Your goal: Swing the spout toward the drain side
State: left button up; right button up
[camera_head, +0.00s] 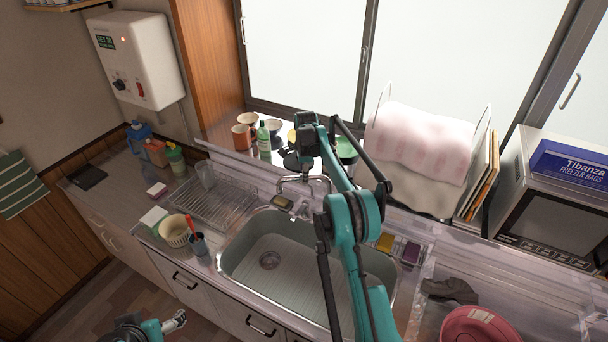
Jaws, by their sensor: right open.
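The chrome faucet spout (302,180) stands at the back edge of the sink, its curved pipe reaching to the left with the outlet end at its left. My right gripper (296,162) is open, pointing down just behind and above the spout. I cannot tell whether its fingers touch the spout. My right arm covers the right part of the faucet and basin. My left gripper (177,321) is low at the bottom left, away from the sink; its fingers are unclear.
A dish rack tray (217,200) is left of the sink, with a bowl (174,231) and a brush cup (199,244) in front. Cups and a green bottle (264,140) stand on the sill behind.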

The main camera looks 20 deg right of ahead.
notch_tip(320, 180, up, 11)
jog(key=s, duration=0.2)
jog(key=shift+a+f, duration=0.15)
jog(key=shift+a, duration=0.1)
jog(key=s+a+n+t+b, duration=0.1)
jog(key=s+a+n+b, duration=0.4)
jog(key=s, duration=0.6)
jog(key=s+a+n+t+b, duration=0.2)
jog(key=s+a+n+b, duration=0.3)
jog(key=s, duration=0.5)
jog(key=s+a+f+n+t+b, duration=0.2)
jog(key=s+f+n+b, duration=0.8)
jog(key=s+f, duration=0.9)
jog(key=s+a, duration=0.1)
jog(key=s, duration=0.2)
jog(key=shift+s+f+n+y, duration=0.2)
jog(key=shift+f+n+y, duration=0.1)
jog(key=shift+n, duration=0.1)
